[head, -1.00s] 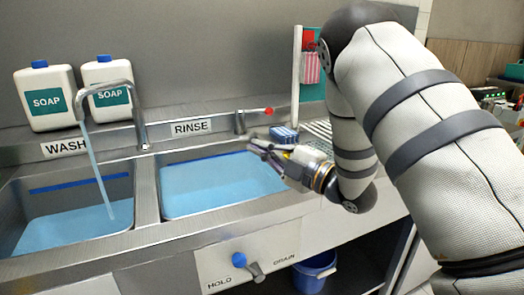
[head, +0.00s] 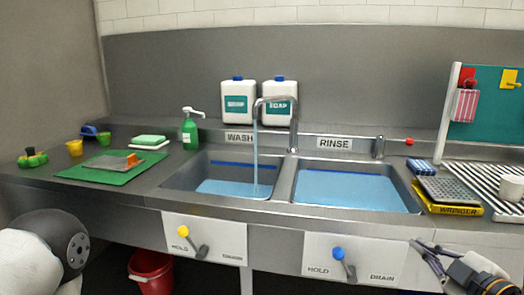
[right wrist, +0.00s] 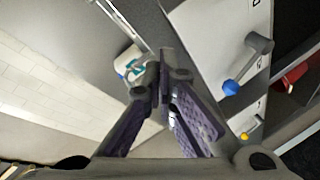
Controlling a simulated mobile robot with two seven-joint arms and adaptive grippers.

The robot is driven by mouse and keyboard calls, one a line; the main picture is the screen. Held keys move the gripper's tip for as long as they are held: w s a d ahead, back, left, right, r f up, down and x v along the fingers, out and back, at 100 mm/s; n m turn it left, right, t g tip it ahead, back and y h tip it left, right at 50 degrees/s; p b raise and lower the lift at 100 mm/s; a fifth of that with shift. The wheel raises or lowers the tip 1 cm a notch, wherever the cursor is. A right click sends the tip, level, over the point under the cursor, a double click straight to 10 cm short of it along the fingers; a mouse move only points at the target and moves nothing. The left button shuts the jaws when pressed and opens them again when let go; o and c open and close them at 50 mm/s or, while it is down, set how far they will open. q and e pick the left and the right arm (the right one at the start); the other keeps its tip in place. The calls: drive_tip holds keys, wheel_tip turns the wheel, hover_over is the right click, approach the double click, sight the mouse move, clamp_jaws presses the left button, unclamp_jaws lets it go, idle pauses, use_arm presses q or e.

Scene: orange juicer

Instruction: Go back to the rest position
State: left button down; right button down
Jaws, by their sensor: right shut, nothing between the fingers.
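My right gripper (head: 428,254) is at the lower right of the head view, in front of the counter and below the rinse sink's right side. It is shut and empty. The right wrist view shows its purple-padded fingers (right wrist: 160,85) brought together. My left gripper is out of view; only a rounded part of my left arm (head: 45,245) shows at the lower left of the head view.
Wash sink (head: 175,182) and rinse sink (head: 408,200) hold blue water; the tap (head: 293,125) runs into the wash sink. Drain levers (head: 345,265) stick out from the counter front. A red bucket (head: 150,272) stands below. A yellow wringer (head: 455,209) sits right of the sinks.

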drive_tip(key=s+a+f+m+g+h, duration=0.1)
drive_tip(key=s+a+f+m+g, duration=0.2)
drive_tip(key=f, duration=0.4)
drive_tip(key=s+a+f+m+g, duration=0.1)
drive_tip(key=s+f+m+g, duration=0.1)
drive_tip(key=s+f, duration=0.3)
drive_tip(key=s+a+f+m+g+h, duration=0.1)
drive_tip(key=s+a+f+m+g, duration=0.15)
drive_tip(key=f, duration=0.55)
drive_tip(key=s+a+f+m+g, duration=0.2)
drive_tip(key=s+g, duration=0.3)
drive_tip(key=s, duration=0.7)
drive_tip(key=s+a+f+m+g, duration=0.3)
drive_tip(key=s+f+g, duration=0.1)
drive_tip(key=s, duration=0.8)
drive_tip(key=shift+s+a+f+g, duration=0.2)
drive_tip(key=shift+s+a+g, duration=0.2)
drive_tip(key=shift+g, duration=0.05)
